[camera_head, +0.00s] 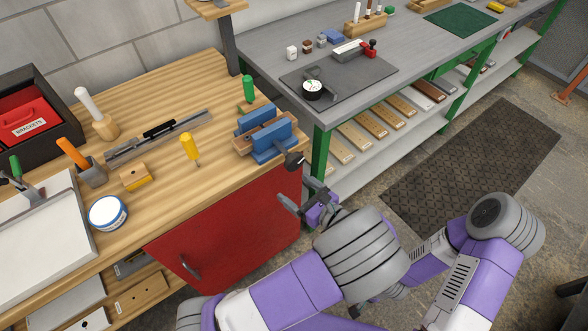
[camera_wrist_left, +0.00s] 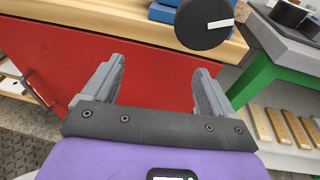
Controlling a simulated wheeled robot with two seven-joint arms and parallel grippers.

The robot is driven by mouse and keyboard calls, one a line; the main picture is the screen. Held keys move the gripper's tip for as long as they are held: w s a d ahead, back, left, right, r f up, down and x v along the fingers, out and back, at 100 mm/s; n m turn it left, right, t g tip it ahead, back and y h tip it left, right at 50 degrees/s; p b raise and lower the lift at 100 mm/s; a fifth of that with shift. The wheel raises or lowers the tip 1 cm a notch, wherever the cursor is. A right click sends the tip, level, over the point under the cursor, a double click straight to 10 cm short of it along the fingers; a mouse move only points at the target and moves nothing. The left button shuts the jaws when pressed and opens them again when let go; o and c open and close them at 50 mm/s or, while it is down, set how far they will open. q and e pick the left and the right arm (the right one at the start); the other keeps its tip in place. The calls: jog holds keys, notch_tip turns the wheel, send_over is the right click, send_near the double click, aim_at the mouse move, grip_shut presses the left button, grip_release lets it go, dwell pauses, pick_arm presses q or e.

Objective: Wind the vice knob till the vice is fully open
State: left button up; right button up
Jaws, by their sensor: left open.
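The blue vice (camera_head: 272,143) sits at the near right corner of the wooden workbench (camera_head: 222,95). Brown wood shows between its blue jaws; how far apart they stand is hard to tell. Its dark round knob (camera_head: 294,160) sticks out past the bench's front edge. In the left wrist view the knob (camera_wrist_left: 203,24) has a white handle or mark on its right side. My left gripper (camera_head: 303,194) is open and empty, just below the knob and apart from it. Its fingers (camera_wrist_left: 152,88) also show in that wrist view. My right gripper is mostly hidden behind my left arm.
A red cabinet front (camera_head: 235,225) lies below the bench edge, close to my left gripper. A grey table with a green leg (camera_head: 320,150) stands right of the vice.

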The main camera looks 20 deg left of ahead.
aim_at(297, 165)
pick_arm(q)
jog(key=d+r+t, duration=0.1)
jog(key=w+r, duration=0.1)
jog(key=r, duration=0.1)
jog(key=d+r+m+t, duration=0.1)
jog(key=shift+w+d+r+t+y+b, duration=0.15)
jog(key=shift+w+d+t+y+b, duration=0.15)
jog(key=shift+w+y+b, duration=0.1)
jog(key=b+x, duration=0.1)
jog(key=x, duration=0.5)
jog(key=shift+w+a, duration=0.2)
jog(key=shift+a, duration=0.15)
jog(key=shift+c, duration=0.3)
jog(key=c, duration=0.9)
